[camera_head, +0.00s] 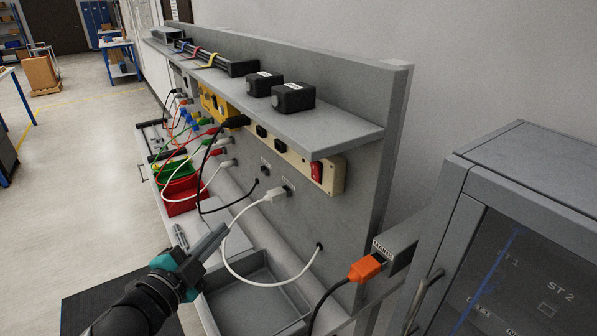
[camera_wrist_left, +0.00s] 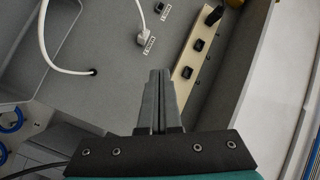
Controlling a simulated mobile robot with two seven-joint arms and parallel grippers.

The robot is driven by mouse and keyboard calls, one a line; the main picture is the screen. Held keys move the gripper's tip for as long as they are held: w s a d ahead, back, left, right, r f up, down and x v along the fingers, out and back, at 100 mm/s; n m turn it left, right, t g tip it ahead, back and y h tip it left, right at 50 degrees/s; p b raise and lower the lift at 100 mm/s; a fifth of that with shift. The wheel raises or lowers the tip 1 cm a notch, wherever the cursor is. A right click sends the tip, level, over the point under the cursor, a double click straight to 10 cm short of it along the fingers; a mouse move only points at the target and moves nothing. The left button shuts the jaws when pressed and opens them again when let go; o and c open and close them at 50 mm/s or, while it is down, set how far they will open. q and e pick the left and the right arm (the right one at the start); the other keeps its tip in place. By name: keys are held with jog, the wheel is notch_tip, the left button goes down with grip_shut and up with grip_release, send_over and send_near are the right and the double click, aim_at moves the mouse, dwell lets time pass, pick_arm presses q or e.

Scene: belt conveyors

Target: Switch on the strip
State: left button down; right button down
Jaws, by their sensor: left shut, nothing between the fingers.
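The beige power strip (camera_head: 290,155) is fixed along the grey panel under the shelf, with a red rocker switch (camera_head: 317,172) at its near end. Black sockets and a black plug (camera_head: 236,122) show further along it. I cannot tell the switch's position. My left gripper (camera_head: 222,230) is shut and empty, in front of the panel, lower and to the left of the switch and apart from it. In the left wrist view the closed fingers (camera_wrist_left: 158,75) point at the panel, beside the strip (camera_wrist_left: 188,73); the red switch is not visible there. My right gripper is not in view.
A white plug (camera_head: 276,195) with a looping white cable sits on the panel below the strip. An orange plug (camera_head: 366,268) is at a grey mains box (camera_head: 397,243). A grey cabinet (camera_head: 520,220) stands at right. A grey tray (camera_head: 255,295) and red bin (camera_head: 182,206) lie below.

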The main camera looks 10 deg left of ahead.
aim_at(313, 166)
pick_arm(q)
jog(key=s+d+r+m+g+h, duration=0.1)
jog(key=d+r+m+g+h, duration=0.2)
jog(key=r+m+h, duration=0.5)
jog(key=m+h, duration=0.2)
jog(key=m, duration=0.3)
jog(key=shift+d+m+h, duration=0.25)
jog(key=shift+m+h, duration=0.05)
jog(key=shift+h, duration=0.1)
jog(key=shift+d, duration=0.1)
jog(key=p+x, duration=0.3)
jog(key=x, duration=0.9)
jog(key=shift+w+d+r+p, duration=0.15)
jog(key=shift+d+p, duration=0.1)
jog(key=shift+p, duration=0.15)
jog(key=shift+w+d, duration=0.45)
